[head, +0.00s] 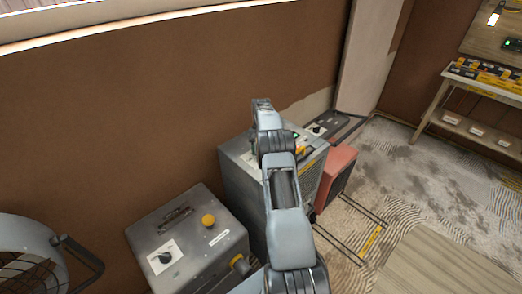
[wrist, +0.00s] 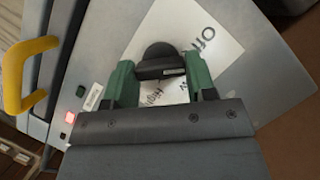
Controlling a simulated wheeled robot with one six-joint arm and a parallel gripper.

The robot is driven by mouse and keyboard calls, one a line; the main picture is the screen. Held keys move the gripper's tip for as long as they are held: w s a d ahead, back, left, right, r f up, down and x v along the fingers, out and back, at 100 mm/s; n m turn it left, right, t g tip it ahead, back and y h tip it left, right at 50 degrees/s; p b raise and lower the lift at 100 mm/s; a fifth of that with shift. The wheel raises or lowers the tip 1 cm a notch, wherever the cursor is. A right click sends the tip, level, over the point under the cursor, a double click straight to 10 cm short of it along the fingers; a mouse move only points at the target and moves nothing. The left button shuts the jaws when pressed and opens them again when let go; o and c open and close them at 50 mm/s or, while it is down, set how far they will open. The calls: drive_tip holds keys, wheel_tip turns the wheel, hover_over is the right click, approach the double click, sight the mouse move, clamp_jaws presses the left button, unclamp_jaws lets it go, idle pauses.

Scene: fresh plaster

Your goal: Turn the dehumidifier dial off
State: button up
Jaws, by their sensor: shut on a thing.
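The black dial (wrist: 158,52) sits on a white label (wrist: 222,52) on the grey top of the dehumidifier. "Off" is printed to the dial's upper right and "High" below it; other lettering is partly covered. My gripper (wrist: 159,66) is shut on the dial, with one green finger on each side of its raised bar. A small pale mark shows near the bar's right end. In the head view the dehumidifier (head: 238,163) stands against the brown wall, and my arm hides the dial and gripper there.
A yellow handle (wrist: 18,75) and a lit red lamp (wrist: 70,117) are at the wrist view's left. A second grey box (head: 190,240) with its own dial and yellow button stands nearer, beside a fan (head: 30,255). A red case (head: 338,170) is right of the dehumidifier.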

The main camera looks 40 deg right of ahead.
drive_tip(key=shift+n+h, duration=0.5)
drive_tip(key=shift+n, duration=1)
drive_tip(key=o, duration=0.9)
drive_tip(key=shift+a, duration=0.1)
drive_tip(key=shift+o, duration=0.2)
